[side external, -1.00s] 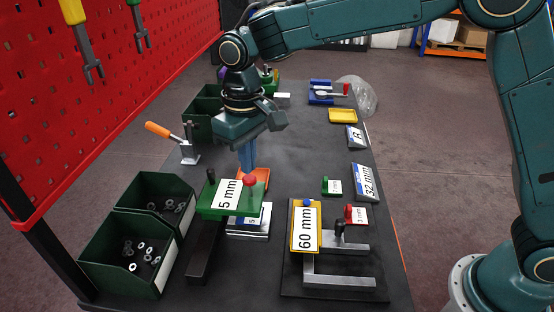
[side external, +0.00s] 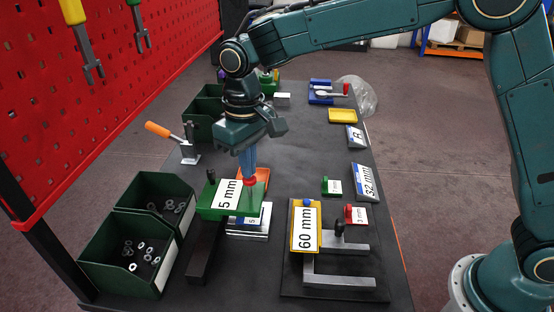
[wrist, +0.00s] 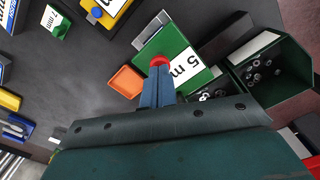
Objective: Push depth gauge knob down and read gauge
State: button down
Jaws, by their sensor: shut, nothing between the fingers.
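The depth gauge is a green block (side external: 209,207) with a white "5 mm" label, a black knob (side external: 211,175) and a red knob (side external: 250,181). It sits over a stack of silver plates (side external: 249,233). My gripper (side external: 249,177) points down with its blue fingers together and empty. The fingertips are right at the top of the red knob and appear to touch it. In the wrist view the red knob (wrist: 160,60) shows just beyond the fingertips (wrist: 159,70), and the green block (wrist: 178,40) is partly hidden by my gripper.
An orange tray (side external: 262,174) lies just behind the gauge. Green bins with metal rings (side external: 120,262) stand at the left. A yellow "60 mm" gauge (side external: 296,247) stands at the right. An orange-handled clamp (side external: 160,130) is at the far left.

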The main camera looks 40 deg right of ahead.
jog(key=shift+f, duration=1)
dwell(0.8)
jog(key=shift+r, duration=3.6)
